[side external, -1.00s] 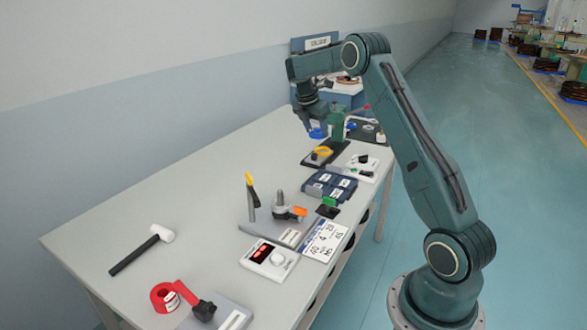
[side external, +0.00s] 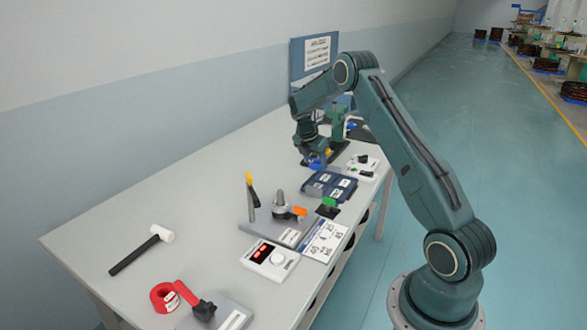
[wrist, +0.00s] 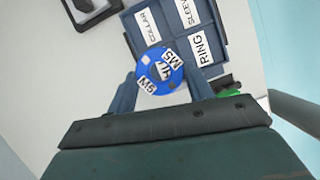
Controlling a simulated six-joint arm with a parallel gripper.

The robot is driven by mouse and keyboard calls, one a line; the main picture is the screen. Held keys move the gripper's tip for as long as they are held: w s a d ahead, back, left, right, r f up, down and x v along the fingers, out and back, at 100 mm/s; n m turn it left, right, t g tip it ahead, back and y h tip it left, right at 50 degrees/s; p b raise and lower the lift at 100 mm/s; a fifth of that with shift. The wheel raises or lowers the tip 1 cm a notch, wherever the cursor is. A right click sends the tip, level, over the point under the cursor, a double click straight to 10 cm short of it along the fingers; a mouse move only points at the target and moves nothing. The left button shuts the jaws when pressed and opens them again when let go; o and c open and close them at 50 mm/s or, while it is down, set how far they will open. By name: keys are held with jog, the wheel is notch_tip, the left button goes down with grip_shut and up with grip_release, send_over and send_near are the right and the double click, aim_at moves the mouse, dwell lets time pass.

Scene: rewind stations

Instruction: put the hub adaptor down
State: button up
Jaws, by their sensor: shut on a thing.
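The hub adaptor is a round blue disc with white labels and a dark centre (wrist: 148,60), seen from above in the wrist view. My gripper (wrist: 161,82) is shut on it, with one finger at each side. In the side view the blue adaptor (side external: 316,164) hangs under my gripper (side external: 315,157), close to the left end of the dark blue compartment tray (side external: 326,197). In the wrist view the tray (wrist: 219,52) shows labels COLLAR, SLEEVE and RING, and the adaptor overlaps its near corner. I cannot tell its height above the table or tray.
A white box with a dark knob (side external: 362,167) stands beyond the tray. Nearer are a grey fixture with a post and clamp (side external: 281,209), a white box with a red display (side external: 269,259), a label card (side external: 325,241) and a mallet (side external: 140,250). The table's left side is mostly clear.

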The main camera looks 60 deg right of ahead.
aim_at(315, 185)
jog(key=shift+f, duration=4.3)
jog(key=shift+s+a+f, duration=0.15)
jog(key=shift+a+f, duration=0.05)
jog(key=shift+f, duration=0.5)
jog(key=o, duration=0.9)
jog(key=shift+r, duration=0.75)
jog(key=shift+o, duration=0.3)
jog(key=v, duration=1.2)
